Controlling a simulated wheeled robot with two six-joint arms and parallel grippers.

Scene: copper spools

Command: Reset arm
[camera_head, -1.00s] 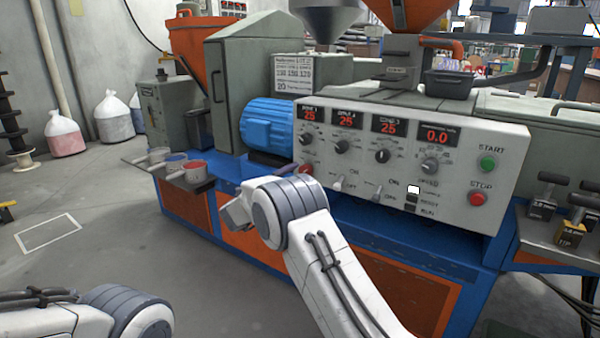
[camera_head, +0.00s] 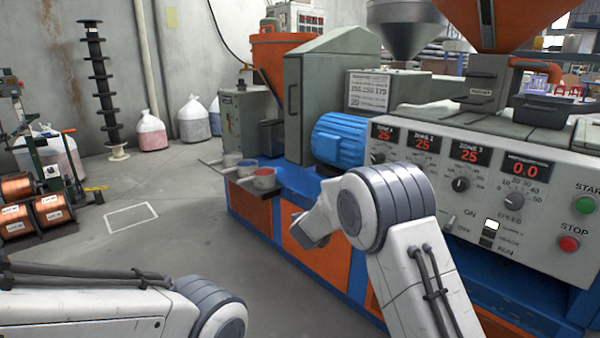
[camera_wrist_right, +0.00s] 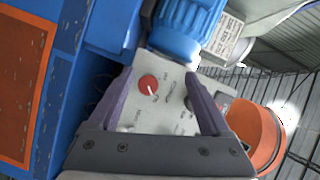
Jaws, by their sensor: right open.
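My right arm (camera_head: 385,210) is bent in front of the machine in the head view. Its gripper is mostly hidden there behind the arm. In the right wrist view the right gripper (camera_wrist_right: 158,76) is open, with two dark purple fingers apart and nothing between them. Beyond the fingers are the machine's grey control panel and a red knob (camera_wrist_right: 148,84). My left arm (camera_head: 110,305) lies along the bottom left of the head view. Its gripper is out of frame.
The blue and orange machine (camera_head: 300,215) fills the right side. Copper spools (camera_head: 50,210) stand at the left, near a black post (camera_head: 100,80). White bags (camera_head: 150,132) stand by the wall. The grey floor (camera_head: 170,245) between spools and machine is clear, with a white outline.

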